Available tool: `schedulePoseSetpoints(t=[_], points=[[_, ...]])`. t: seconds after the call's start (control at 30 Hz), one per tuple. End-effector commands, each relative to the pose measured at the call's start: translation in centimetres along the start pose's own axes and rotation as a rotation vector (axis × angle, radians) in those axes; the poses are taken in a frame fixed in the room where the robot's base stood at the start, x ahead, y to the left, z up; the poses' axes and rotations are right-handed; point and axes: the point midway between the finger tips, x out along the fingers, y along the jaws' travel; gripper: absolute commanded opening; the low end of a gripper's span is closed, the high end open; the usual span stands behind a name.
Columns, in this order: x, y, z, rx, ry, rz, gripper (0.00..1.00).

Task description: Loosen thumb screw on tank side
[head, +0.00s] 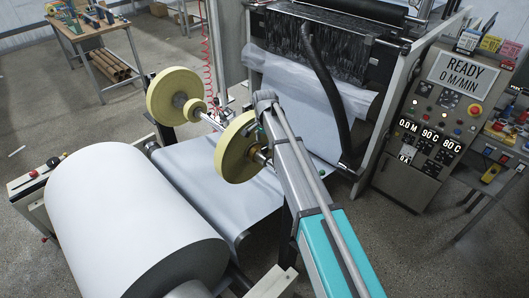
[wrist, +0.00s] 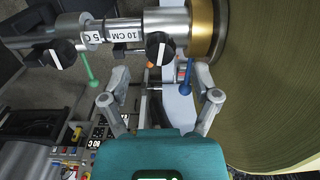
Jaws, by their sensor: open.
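In the wrist view, a metal shaft (wrist: 128,30) runs across the top with collars. A black knob (wrist: 158,48) sits under the right collar, beside a brass-coloured ring (wrist: 202,28). Another black knob (wrist: 62,53) is at the left. A blue-tipped pin (wrist: 186,80) and a green-tipped pin (wrist: 90,75) hang below the shaft. I cannot tell which screw is on the tank side. My gripper (wrist: 162,75) is open and empty below the right knob, apart from it as far as I can see. The blue pin shows between its fingers. In the head view the fingers are hidden.
A large yellow roll (wrist: 270,80) fills the right of the wrist view, close to my right finger. The head view shows two yellow rolls (head: 174,95) (head: 236,150) on the shaft, a white paper roll (head: 130,225) and a control panel (head: 432,110) reading READY, 0 M/MIN.

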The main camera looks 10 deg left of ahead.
Motion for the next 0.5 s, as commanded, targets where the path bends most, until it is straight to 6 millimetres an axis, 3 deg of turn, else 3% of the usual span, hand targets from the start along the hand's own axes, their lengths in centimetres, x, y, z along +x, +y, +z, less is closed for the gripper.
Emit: schedulePoseSetpoints(t=[0.2,0.5], points=[[2.1,0.0,0.0,0.0,0.0,0.0,0.79],[3.4,0.0,0.0,0.0,0.0,0.0,0.79]])
